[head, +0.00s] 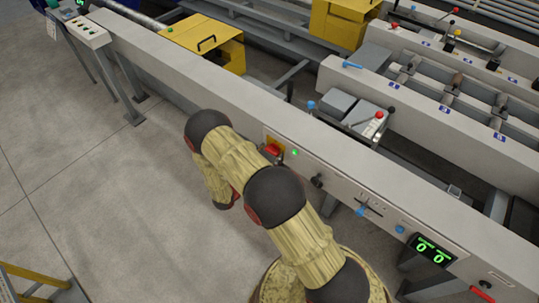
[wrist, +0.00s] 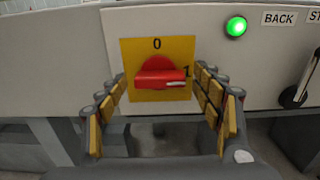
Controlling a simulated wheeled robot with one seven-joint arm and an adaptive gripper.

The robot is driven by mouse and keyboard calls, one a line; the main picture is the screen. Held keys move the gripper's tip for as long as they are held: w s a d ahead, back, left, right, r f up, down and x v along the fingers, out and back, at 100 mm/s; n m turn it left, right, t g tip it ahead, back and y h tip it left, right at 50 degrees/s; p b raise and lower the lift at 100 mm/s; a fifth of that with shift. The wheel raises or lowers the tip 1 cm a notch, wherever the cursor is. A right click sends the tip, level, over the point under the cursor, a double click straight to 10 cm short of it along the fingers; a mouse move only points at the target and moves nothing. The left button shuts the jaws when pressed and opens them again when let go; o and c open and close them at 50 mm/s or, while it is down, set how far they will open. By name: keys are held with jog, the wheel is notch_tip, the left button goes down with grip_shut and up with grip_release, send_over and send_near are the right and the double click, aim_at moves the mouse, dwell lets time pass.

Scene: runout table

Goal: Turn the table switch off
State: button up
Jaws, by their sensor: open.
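The table switch is a red rotary knob (wrist: 161,76) on a yellow square plate (wrist: 132,50) marked 0 at the top and 1 at the right. Its handle lies horizontal, with the pale mark at its right end toward the 1. A green lamp (wrist: 236,26) is lit beside it. In the head view the red knob (head: 272,150) shows past my arm, partly hidden. My gripper (wrist: 161,110) is open in the wrist view, its fingers on either side below the knob, apart from it and empty.
The switch sits on the front of a long grey table beam (head: 160,60). A BACK label (wrist: 278,18) and lever are near the lamp. Open floor lies left.

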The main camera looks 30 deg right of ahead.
jog(key=c, duration=0.3)
jog(key=c, duration=0.8)
jog(key=shift+c, duration=0.3)
jog(key=shift+n, duration=0.3)
jog(key=n+p, duration=0.2)
jog(key=n, duration=0.1)
jog(key=shift+r+n, duration=0.15)
jog(key=shift+n, duration=0.25)
jog(key=n+p, duration=0.1)
jog(key=n, duration=0.3)
jog(key=shift+p, duration=0.3)
jog(key=n+p, duration=0.1)
jog(key=n, duration=0.4)
jog(key=shift+w, duration=0.1)
jog(key=shift+n+p, duration=0.45)
jog(key=shift+n, duration=1.75)
